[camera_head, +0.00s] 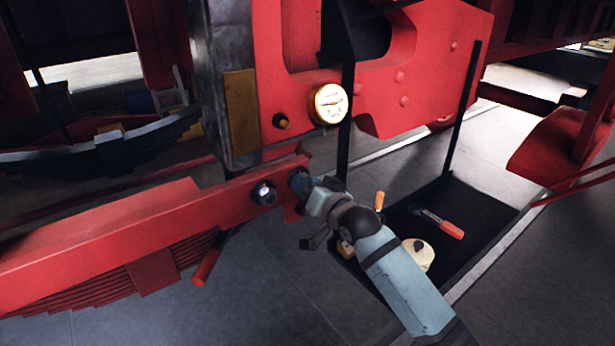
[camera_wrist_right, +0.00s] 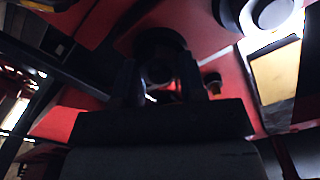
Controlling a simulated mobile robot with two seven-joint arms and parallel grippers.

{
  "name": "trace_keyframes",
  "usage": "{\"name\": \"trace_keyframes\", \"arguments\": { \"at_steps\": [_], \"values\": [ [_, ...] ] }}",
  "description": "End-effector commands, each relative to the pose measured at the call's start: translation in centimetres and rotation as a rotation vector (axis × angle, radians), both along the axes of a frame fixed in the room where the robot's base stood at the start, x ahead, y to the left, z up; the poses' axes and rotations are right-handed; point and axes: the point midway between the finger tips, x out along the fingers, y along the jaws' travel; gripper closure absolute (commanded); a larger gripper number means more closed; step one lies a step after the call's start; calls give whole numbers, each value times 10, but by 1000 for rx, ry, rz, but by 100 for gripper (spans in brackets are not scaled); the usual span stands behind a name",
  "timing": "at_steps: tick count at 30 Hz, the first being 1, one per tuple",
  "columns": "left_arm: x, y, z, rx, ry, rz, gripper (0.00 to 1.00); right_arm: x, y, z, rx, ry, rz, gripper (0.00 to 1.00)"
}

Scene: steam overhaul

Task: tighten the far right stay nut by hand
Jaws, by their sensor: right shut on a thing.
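My right gripper (camera_head: 301,184) reaches up to the right end of the red beam (camera_head: 130,225) and is shut on the far right stay nut. The jaws hide most of that nut in the head view. In the right wrist view the nut (camera_wrist_right: 160,67) is a dark round shape between the two fingers of my right gripper (camera_wrist_right: 160,88); its details are too dark to make out. A second stay nut (camera_head: 264,193), silvery with a dark rim, sits on the beam just left of the gripper. My left gripper is not in view.
A round brass-rimmed gauge (camera_head: 330,104) and a small brass knob (camera_head: 281,121) sit on the red frame above. A black tray (camera_head: 480,205) below holds a red-handled tool (camera_head: 440,224) and a cream round item (camera_head: 419,255). Dark posts rise from it. Floor at lower left is clear.

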Motion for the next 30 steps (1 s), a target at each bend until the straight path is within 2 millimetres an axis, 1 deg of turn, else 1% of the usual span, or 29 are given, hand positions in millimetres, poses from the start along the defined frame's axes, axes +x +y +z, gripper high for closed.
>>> {"name": "trace_keyframes", "arguments": {
  "at_steps": [1,7,15,22,30],
  "values": [
    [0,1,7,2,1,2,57,0,0,3,40,30,0,86],
    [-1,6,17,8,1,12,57,0,0,2,185,136,0,86],
    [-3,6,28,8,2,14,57,0,0,1,339,249,0,86],
    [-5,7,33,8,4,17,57,0,0,0,419,305,1,86],
    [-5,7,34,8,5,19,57,0,0,-1,450,330,0,86]
  ]
}}
